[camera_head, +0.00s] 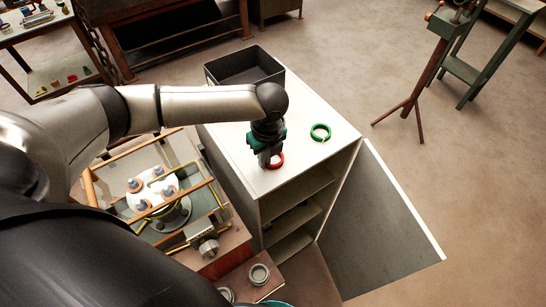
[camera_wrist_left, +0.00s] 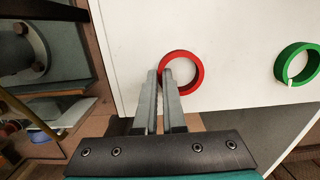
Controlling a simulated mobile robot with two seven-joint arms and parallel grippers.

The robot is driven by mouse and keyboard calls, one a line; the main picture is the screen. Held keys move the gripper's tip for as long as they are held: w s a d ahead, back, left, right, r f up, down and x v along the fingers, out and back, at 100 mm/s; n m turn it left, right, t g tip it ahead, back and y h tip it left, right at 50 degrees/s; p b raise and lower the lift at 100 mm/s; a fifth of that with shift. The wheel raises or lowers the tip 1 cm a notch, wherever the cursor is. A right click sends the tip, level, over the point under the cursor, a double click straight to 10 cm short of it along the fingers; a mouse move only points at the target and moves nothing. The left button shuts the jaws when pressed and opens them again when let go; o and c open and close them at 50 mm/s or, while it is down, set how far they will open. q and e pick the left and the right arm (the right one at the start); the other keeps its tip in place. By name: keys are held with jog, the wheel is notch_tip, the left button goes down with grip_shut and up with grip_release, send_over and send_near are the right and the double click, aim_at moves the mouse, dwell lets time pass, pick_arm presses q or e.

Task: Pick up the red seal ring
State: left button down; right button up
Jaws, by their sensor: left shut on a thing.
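The red seal ring (camera_head: 276,160) lies on the white cabinet top near its front edge. It shows in the left wrist view (camera_wrist_left: 198,65) as a full circle. My left gripper (camera_head: 267,160) points down at the ring's left side, and in the left wrist view its two fingers (camera_wrist_left: 165,80) straddle the ring's lower left wall with the wall pinched between them. The ring appears to be still on or very close to the surface; I cannot tell if there is a gap. My right gripper is not in view.
A green ring (camera_head: 320,132) lies to the right on the white cabinet top (camera_head: 303,108). A dark open bin (camera_head: 245,68) stands at the back of the top. An open cabinet door (camera_head: 380,225) juts out at right. A frame with a flanged pipe (camera_head: 160,195) stands at left.

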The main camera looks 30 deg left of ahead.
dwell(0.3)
pick_arm(q)
notch_tip(320, 180, up, 20)
jog(key=n+g+h+b, duration=0.1)
jog(key=n+g+b, duration=0.1)
jog(key=n+b, duration=1.95)
send_over(259, 196)
jog(key=w+d+p, duration=0.3)
notch_tip(259, 196, down, 18)
jog(key=r+n, duration=0.1)
jog(key=n, duration=0.1)
jog(key=shift+s+f+n, duration=0.25)
jog(key=shift+s+f, duration=0.05)
jog(key=shift+f, duration=0.05)
jog(key=shift+r, duration=0.1)
